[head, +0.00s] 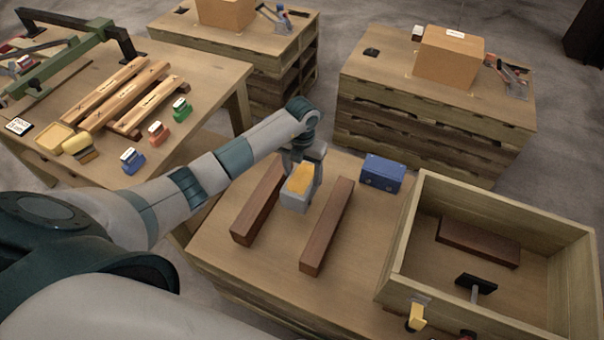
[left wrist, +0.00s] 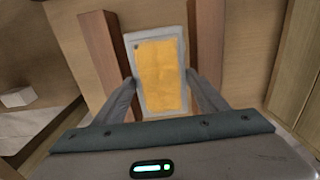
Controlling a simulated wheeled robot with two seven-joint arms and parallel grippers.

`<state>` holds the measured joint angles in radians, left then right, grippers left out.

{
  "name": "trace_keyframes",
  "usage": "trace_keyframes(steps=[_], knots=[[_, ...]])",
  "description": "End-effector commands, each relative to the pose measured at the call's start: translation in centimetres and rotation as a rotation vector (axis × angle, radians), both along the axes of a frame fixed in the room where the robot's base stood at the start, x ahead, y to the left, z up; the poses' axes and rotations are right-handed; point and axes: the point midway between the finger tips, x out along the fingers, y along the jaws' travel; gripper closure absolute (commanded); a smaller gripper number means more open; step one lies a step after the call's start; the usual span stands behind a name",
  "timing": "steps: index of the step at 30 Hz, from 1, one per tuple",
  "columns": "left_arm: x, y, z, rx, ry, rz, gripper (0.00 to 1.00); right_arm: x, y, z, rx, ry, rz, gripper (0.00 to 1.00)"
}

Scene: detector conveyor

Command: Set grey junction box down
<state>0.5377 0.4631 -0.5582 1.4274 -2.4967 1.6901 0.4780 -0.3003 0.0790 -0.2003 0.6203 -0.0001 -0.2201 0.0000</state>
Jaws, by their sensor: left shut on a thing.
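The grey junction box (head: 296,196) has an orange-yellow top face. It is between two dark brown bars (head: 258,203) and (head: 328,226) on the near wooden table. My left gripper (head: 302,180) comes down from above and is shut on the box, one finger on each side. In the left wrist view the box (left wrist: 158,70) lies between the two fingertips, with a bar on each side. I cannot tell if its underside touches the tabletop. My right gripper is in neither view.
A blue box (head: 381,173) stands behind the right bar. A wooden crate (head: 402,240) at right holds a brown block (head: 478,242) and a black-headed tool (head: 476,284). The tabletop in front of the bars is bare. A workbench (head: 215,75) with several coloured items stands at left.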

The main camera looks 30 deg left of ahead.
Motion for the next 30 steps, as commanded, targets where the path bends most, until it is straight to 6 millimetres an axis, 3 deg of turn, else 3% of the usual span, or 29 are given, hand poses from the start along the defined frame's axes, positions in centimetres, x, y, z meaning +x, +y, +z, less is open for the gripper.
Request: trace_keyframes(steps=[10,16,23,30], knots=[[0.2,-0.1,0.4,-0.001,-0.004,-0.011,0.96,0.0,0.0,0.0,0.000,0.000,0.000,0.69],[0.7,-0.7,1.6,0.000,-0.006,-0.097,0.96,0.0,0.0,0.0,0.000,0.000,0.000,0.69],[1.5,-2.3,4.8,0.001,-0.008,-0.338,0.96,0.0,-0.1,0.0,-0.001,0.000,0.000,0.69],[1.7,-4.5,9.2,0.003,-0.007,-0.702,0.96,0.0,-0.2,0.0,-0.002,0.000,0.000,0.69]])
